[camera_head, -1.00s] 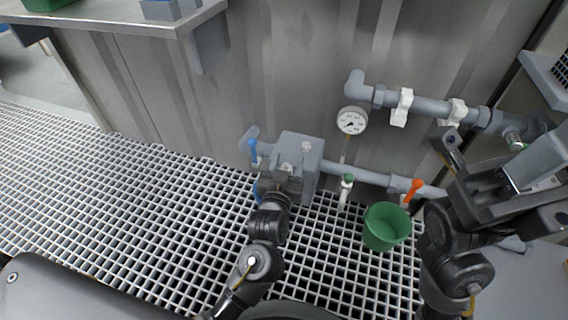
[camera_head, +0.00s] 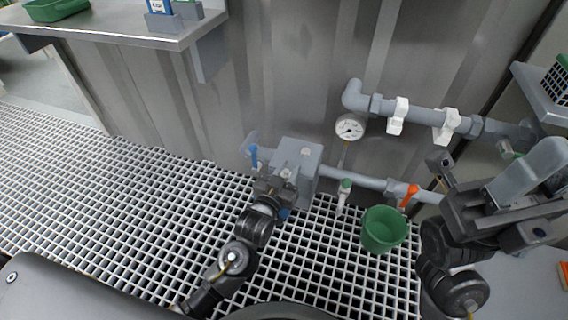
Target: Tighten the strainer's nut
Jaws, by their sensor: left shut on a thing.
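The strainer is a grey boxy housing (camera_head: 306,157) on the lower pipe, left of the middle in the head view. My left gripper (camera_head: 276,186) is at the housing's front face, shut on the strainer's nut, which the jaws almost wholly hide. A small blue piece (camera_head: 284,214) shows just under these jaws; I cannot tell what it belongs to. My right gripper (camera_head: 490,185) is at the right, in front of the wall and well away from the strainer. Whether its jaws are open or shut is unclear.
A blue valve handle (camera_head: 254,156) stands left of the housing. Right of it are a gauge (camera_head: 349,127), a green-topped tap (camera_head: 344,194), an orange handle (camera_head: 410,195) and a green bucket (camera_head: 383,230). The grating (camera_head: 130,210) at left is clear.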

